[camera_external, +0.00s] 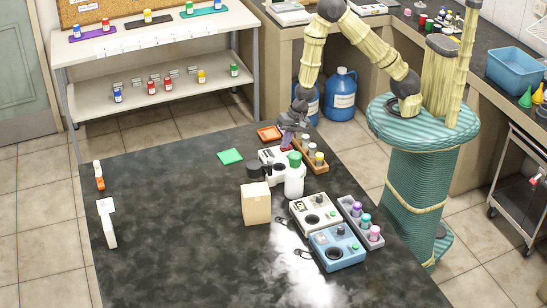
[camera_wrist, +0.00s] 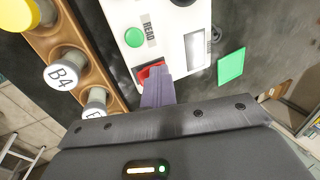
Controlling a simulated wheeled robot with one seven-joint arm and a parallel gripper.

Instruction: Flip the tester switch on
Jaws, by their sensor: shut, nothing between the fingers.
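The tester is a white instrument (camera_external: 268,156) near the back of the dark table. In the wrist view its white face (camera_wrist: 196,54) carries a green READ button (camera_wrist: 134,37), a grey display and a red switch (camera_wrist: 144,72). My gripper (camera_external: 287,141) is lowered at the tester from behind. In the wrist view its narrow purple-grey fingers (camera_wrist: 157,76) are shut together and empty. The tips are at the red switch and partly cover it. I cannot tell whether they touch it or which way the switch is tipped.
A wooden rack (camera_external: 322,168) of capped vials stands close beside the tester. A white instrument (camera_external: 315,214) and a blue one (camera_external: 337,249) sit nearer. The table's left half is mostly clear.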

